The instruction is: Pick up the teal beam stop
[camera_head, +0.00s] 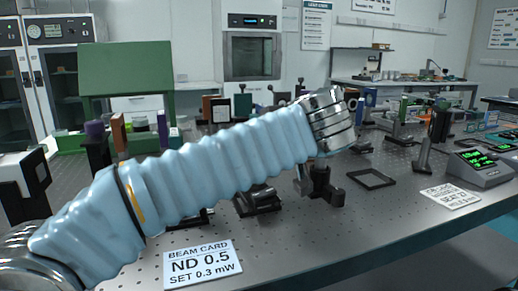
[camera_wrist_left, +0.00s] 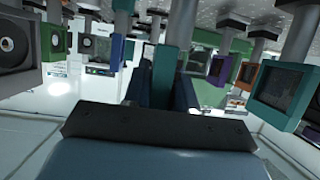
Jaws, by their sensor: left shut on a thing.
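In the left wrist view, a narrow teal block, the beam stop (camera_wrist_left: 163,76), stands between the fingers of my left gripper (camera_wrist_left: 165,92). The fingers are shut on it, one on each side. Its lower part is hidden behind the gripper body. In the head view my blue-sleeved left arm crosses from the lower left to the centre. I cannot make out the gripper's fingertips or the held beam stop there. My right gripper is in neither view.
In the head view, a beam card (camera_head: 203,264) lies at the table's front, and a black square frame (camera_head: 371,179) lies right of centre.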

